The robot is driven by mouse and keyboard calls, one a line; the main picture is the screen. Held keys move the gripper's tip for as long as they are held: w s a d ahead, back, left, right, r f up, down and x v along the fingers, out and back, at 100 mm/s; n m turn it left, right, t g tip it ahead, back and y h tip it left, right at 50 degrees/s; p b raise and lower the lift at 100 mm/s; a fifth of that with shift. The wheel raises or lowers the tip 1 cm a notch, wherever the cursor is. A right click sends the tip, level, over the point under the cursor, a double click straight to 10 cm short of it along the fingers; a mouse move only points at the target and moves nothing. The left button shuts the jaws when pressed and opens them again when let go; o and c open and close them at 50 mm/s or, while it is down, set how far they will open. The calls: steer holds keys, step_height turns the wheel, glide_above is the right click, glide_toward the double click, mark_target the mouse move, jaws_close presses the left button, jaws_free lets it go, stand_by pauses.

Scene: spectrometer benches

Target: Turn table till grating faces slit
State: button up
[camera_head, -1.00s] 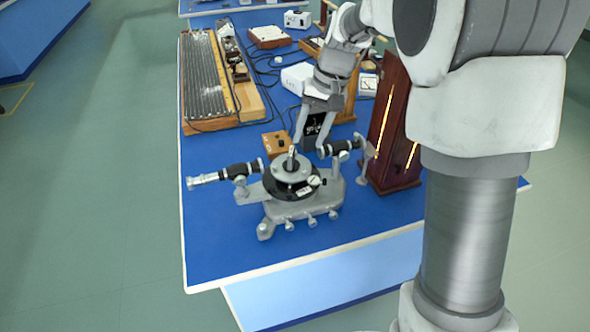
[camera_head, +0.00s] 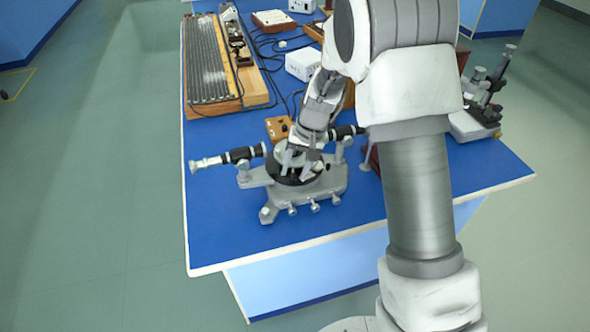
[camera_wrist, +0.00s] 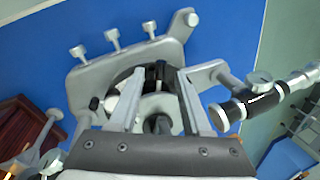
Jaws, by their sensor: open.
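A grey spectrometer (camera_head: 262,178) stands near the table's front edge, with a black ring and a round table (camera_wrist: 150,106) at its middle. My gripper (camera_head: 297,172) is over this round table, fingers pointing down. In the wrist view my gripper (camera_wrist: 160,76) is open, its fingers on either side of the round table's middle. A small dark upright piece (camera_wrist: 159,72) shows between the fingertips; I cannot tell whether they touch it, nor which way the grating faces. One black tube (camera_head: 240,154) points left. Another tube (camera_head: 346,131) points right, partly hidden by my arm.
A dark red wooden box (camera_wrist: 28,128) stands beside the right-hand tube, mostly hidden by my arm in the head view. A small wooden box (camera_head: 278,128) sits behind the spectrometer. A ribbed grey apparatus (camera_head: 208,62) lies at back left. The blue bench (camera_head: 215,235) is clear in front.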

steer(key=shift+f, duration=0.25)
jaws_close()
stand_by(1.4)
